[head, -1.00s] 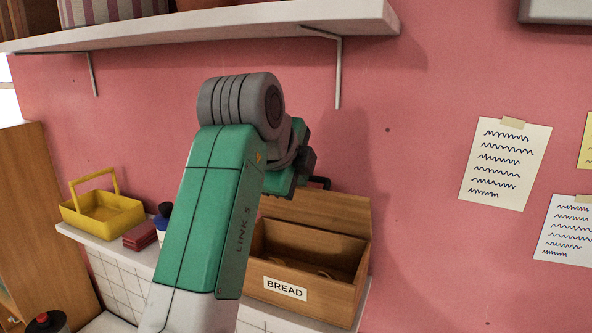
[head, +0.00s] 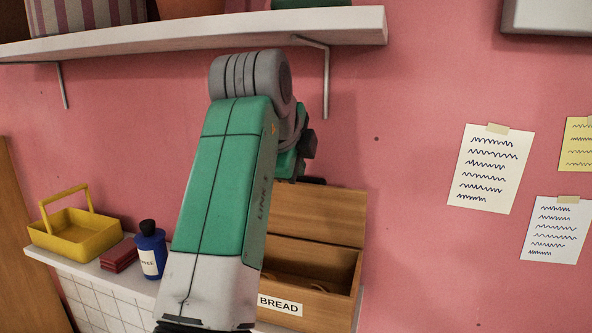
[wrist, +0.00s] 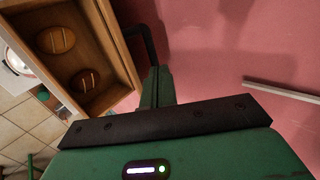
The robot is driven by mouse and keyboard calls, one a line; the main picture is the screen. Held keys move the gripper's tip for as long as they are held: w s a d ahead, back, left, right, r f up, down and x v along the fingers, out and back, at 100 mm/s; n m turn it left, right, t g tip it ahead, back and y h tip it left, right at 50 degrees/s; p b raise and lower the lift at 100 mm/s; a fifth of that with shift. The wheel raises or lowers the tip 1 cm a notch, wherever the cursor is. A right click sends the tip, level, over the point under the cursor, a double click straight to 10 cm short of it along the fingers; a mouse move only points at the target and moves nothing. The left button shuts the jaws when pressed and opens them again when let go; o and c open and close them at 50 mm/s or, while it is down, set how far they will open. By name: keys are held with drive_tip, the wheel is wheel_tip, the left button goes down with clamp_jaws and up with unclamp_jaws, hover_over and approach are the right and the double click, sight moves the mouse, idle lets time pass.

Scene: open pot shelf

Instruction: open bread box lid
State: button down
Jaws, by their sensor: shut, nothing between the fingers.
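The wooden bread box (head: 337,308), with a BREAD label on its front, stands on the lower shelf, partly behind my arm. Its lid (head: 335,215) is raised and stands up at the back, so the inside shows. A dark handle (head: 314,181) shows at the lid's top edge. In the wrist view the open box (wrist: 112,45) holds two round loaves (wrist: 55,40). My gripper (wrist: 157,78) is shut and empty, beside the box and close to a black bar that looks like the handle. I cannot tell whether they touch. In the head view my arm mostly hides the gripper.
A blue bottle (head: 150,255), a dark red stack (head: 119,256) and a yellow basket (head: 75,235) stand left of the box on the lower shelf (head: 85,269). A white upper shelf (head: 200,38) hangs above my arm.

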drive_tip(key=w+r+v, duration=0.1)
drive_tip(key=v, duration=0.7)
drive_tip(key=s+d+f+n+t+h, duration=0.1)
drive_tip(key=s+d+f+n+t, duration=0.35)
drive_tip(key=n+t, duration=0.45)
drive_tip(key=s+a+n+t+y, duration=0.2)
drive_tip(key=s+n, duration=0.4)
drive_tip(key=s, duration=0.5)
drive_tip(key=s+a+n+t+y, duration=0.3)
drive_tip(key=s+a+n+t, duration=0.2)
drive_tip(key=s, duration=0.7)
drive_tip(key=shift+a+n, duration=0.15)
drive_tip(key=shift+n, duration=1.05)
drive_tip(key=shift+w, duration=0.1)
